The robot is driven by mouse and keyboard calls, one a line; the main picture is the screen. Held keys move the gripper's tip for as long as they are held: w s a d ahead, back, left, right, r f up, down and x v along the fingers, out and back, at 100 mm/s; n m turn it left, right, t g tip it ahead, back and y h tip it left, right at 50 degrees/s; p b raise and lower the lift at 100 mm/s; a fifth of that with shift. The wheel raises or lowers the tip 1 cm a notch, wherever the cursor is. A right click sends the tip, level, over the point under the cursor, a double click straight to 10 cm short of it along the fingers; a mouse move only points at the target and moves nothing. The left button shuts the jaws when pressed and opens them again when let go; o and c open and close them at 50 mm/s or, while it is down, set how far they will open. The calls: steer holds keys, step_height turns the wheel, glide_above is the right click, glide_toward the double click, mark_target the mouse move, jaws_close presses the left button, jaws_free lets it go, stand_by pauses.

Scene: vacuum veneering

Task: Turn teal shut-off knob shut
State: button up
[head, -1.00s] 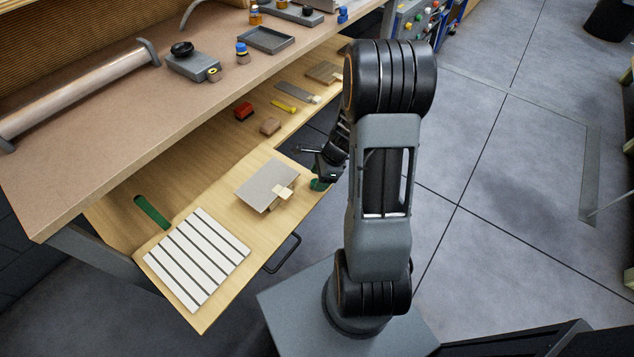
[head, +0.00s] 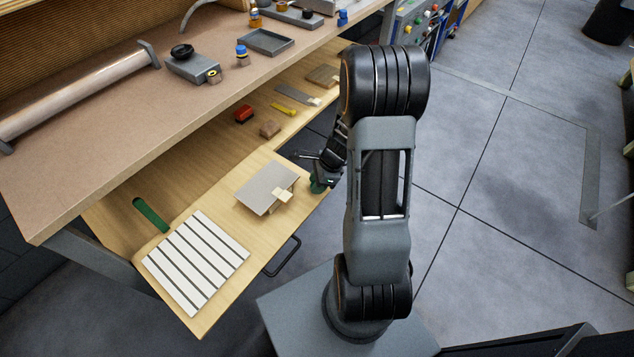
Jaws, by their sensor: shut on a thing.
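A small teal knob (head: 317,187) shows at the right edge of the wooden pull-out shelf, partly hidden by my gripper. My gripper (head: 318,178) is at the knob, low beside the shelf edge, and is shut on it. The fingers are small and dark here, and my arm covers part of the view just right of them. How far the knob is turned cannot be told.
The wooden shelf (head: 205,308) holds a white slatted panel (head: 196,262), a grey plate (head: 265,186), a green strip (head: 151,214) and several small items. The brown worktop (head: 120,140) overhangs it.

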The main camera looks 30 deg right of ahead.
steer(key=shift+c, duration=0.6)
steer(key=n+p, duration=0.1)
steer(key=n, duration=0.1)
steer(key=n+g, duration=0.1)
steer(key=n, duration=0.1)
steer(key=shift+w+r+g+p, duration=0.1)
steer(key=shift+g+p, duration=0.2)
steer(key=shift+p, duration=0.1)
steer(key=n+g+p, duration=0.1)
steer(key=n+g, duration=0.1)
steer(key=n, duration=0.3)
steer(key=shift+w+n+p, duration=0.15)
steer(key=shift+n+p, duration=0.15)
steer(key=n+g+h, duration=0.1)
steer(key=n, duration=0.3)
steer(key=shift+w+a+p, duration=0.1)
steer(key=shift+p, duration=0.3)
steer(key=shift+n+g+h, duration=0.6)
steer(key=shift+n+h, duration=0.1)
steer(key=shift+n, duration=1.3)
steer(key=shift+n+p, duration=0.3)
